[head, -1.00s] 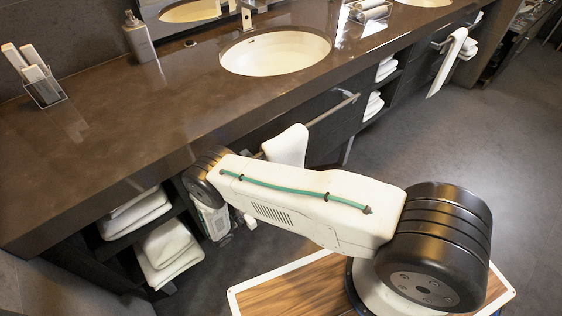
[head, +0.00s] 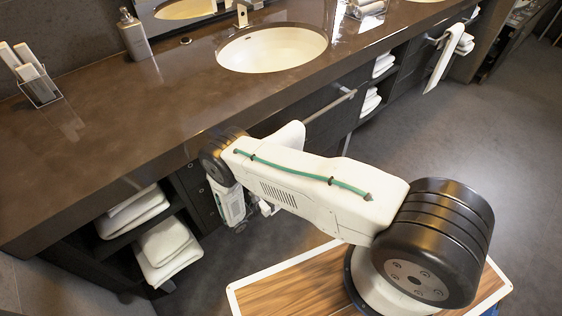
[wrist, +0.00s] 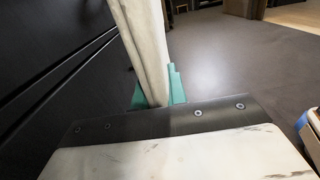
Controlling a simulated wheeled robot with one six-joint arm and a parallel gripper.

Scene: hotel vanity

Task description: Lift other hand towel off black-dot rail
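A white hand towel (head: 291,133) hangs over the nearer metal rail (head: 325,112) on the vanity front. My arm hides most of it in the head view. In the wrist view the towel (wrist: 148,50) runs down between the two teal fingertips of my gripper (wrist: 158,92), one on each side, close against its edges. Whether they pinch it is unclear. In the head view my gripper is low in front of the cabinet, its fingers mostly hidden. Another white towel (head: 441,62) hangs on the far rail at upper right. I cannot make out a black dot on either rail.
The brown counter (head: 120,115) with the sink (head: 271,50) overhangs the cabinet. Folded towels (head: 166,250) fill open shelves at lower left. Dark drawer fronts (wrist: 50,60) are close on the left in the wrist view. The grey floor (head: 440,130) is free to the right.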

